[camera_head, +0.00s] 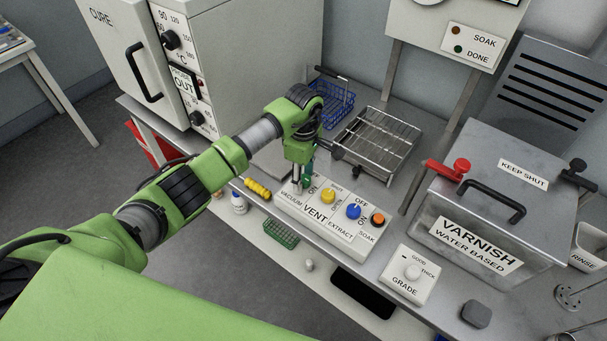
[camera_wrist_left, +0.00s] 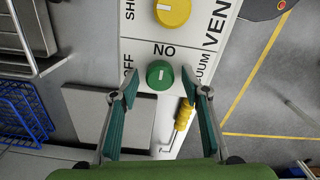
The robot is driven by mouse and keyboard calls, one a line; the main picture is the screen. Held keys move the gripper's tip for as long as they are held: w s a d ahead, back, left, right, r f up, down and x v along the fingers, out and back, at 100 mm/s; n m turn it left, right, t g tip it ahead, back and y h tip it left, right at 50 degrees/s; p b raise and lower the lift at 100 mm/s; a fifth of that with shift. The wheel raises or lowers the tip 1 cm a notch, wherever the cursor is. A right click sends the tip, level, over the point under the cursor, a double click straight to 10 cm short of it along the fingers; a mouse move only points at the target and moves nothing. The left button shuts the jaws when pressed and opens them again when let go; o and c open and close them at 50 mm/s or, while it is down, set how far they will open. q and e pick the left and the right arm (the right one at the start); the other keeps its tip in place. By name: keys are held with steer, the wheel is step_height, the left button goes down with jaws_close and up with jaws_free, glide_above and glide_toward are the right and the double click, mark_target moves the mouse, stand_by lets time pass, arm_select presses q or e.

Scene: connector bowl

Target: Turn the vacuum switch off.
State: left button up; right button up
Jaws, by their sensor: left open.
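The vacuum switch (camera_wrist_left: 159,74) is a round green knob with a white line on the panel, beside the word VACUUM in the left wrist view. Its line points up toward the ON label; the OFF label (camera_wrist_left: 129,62) is to its left. My left gripper (camera_wrist_left: 159,92) is open, with its two teal fingers on either side of the knob. I cannot tell whether they touch it. In the head view the left gripper (camera_head: 303,186) reaches down over the VACUUM end of the white switch panel (camera_head: 318,214) and mostly hides the knob there. My right gripper is not in view.
On the same panel are a yellow VENT knob (camera_head: 328,195), a blue EXTRACT knob (camera_head: 353,211) and an orange SOAK button (camera_head: 378,219). A wire rack (camera_head: 381,143) and a blue basket (camera_head: 336,103) stand behind. A yellow coiled thing (camera_head: 257,188) is to the panel's left.

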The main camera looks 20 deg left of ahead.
arm_select(q)
steer(key=shift+c, duration=0.2)
steer(key=c, duration=1)
steer(key=shift+c, duration=0.2)
